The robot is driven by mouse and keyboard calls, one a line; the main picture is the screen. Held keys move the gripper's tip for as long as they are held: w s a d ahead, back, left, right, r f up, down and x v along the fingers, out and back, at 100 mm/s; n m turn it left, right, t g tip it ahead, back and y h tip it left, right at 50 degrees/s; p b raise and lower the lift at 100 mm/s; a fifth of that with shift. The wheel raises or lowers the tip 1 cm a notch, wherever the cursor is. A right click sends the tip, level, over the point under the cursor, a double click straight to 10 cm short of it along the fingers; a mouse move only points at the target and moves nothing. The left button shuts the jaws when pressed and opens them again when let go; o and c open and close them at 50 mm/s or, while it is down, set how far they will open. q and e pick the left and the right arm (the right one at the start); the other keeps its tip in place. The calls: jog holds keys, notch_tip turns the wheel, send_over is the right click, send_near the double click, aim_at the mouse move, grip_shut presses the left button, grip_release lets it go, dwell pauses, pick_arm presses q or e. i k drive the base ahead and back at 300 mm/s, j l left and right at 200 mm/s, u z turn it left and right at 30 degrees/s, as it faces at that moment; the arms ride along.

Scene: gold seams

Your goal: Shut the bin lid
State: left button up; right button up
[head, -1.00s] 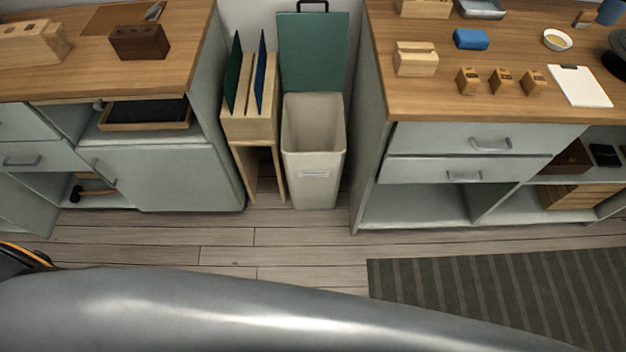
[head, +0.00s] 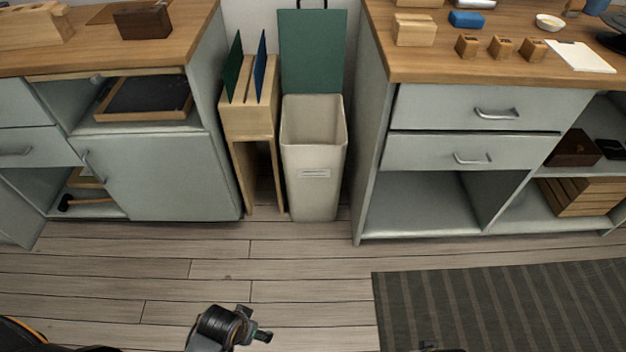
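The bin (head: 313,180) is a tall cream box with a pale label, standing on the floor in the gap between two cabinets. Its green lid (head: 312,55) stands upright at the back, with a dark handle at the top edge, so the bin is open. The inside looks empty as far as I can see. A dark part of my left arm, perhaps the gripper (head: 232,328), shows at the bottom edge, well in front of the bin and apart from it. Its fingers cannot be made out. My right gripper cannot be made out in this view.
A wooden rack (head: 248,120) with green and blue panels stands close on the bin's left. The right cabinet (head: 460,150) stands close on its right. The plank floor (head: 200,265) in front is clear, with a striped mat (head: 500,310) at the right.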

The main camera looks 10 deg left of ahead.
aim_at(312, 42)
jog(key=i+j+z, duration=0.1)
jog(key=z, duration=0.25)
jog(key=i+j+z, duration=0.1)
jog(key=j+z, duration=0.6)
jog(key=i+l, duration=0.05)
jog(key=l, duration=0.05)
